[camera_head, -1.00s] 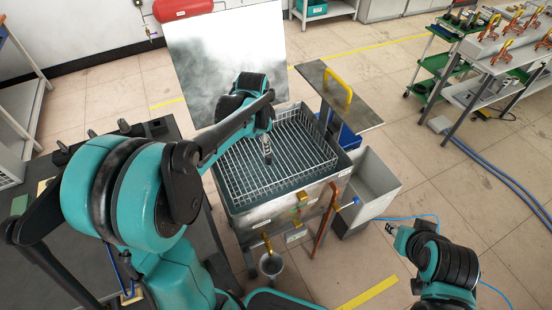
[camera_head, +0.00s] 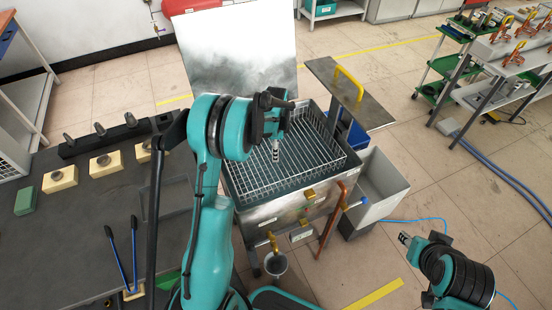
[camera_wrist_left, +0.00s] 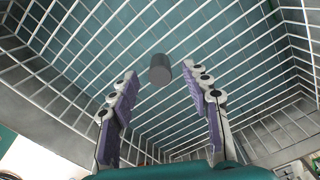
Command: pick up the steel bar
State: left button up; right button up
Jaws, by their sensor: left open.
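A short dark grey cylinder (camera_wrist_left: 160,69), which looks like the steel bar, shows in the left wrist view over the wire basket (camera_wrist_left: 62,88). It is seen nearly end-on, just beyond and between my left fingertips, with clear gaps to both fingers. My left gripper (camera_wrist_left: 160,88) is open and empty. In the head view my left gripper (camera_head: 276,153) points down into the basket of the tank; I cannot make out the bar apart from it there. My right gripper (camera_head: 404,239) is at the lower right, away from the tank; its jaw state is too small to tell.
The basket (camera_head: 330,172) sits in a metal tank (camera_head: 285,207) with a raised lid (camera_head: 235,50) behind. A plate with a yellow handle (camera_head: 348,82) and a grey bin (camera_head: 378,185) stand to its right. A dark bench (camera_head: 70,230) with blue-handled tongs (camera_head: 115,255) lies left.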

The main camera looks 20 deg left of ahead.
pick_arm(q)
notch_tip(320, 180, down, 2)
jog(key=shift+f, duration=0.2)
grip_shut()
jog(key=shift+r, duration=0.1)
jog(key=shift+r, duration=0.1)
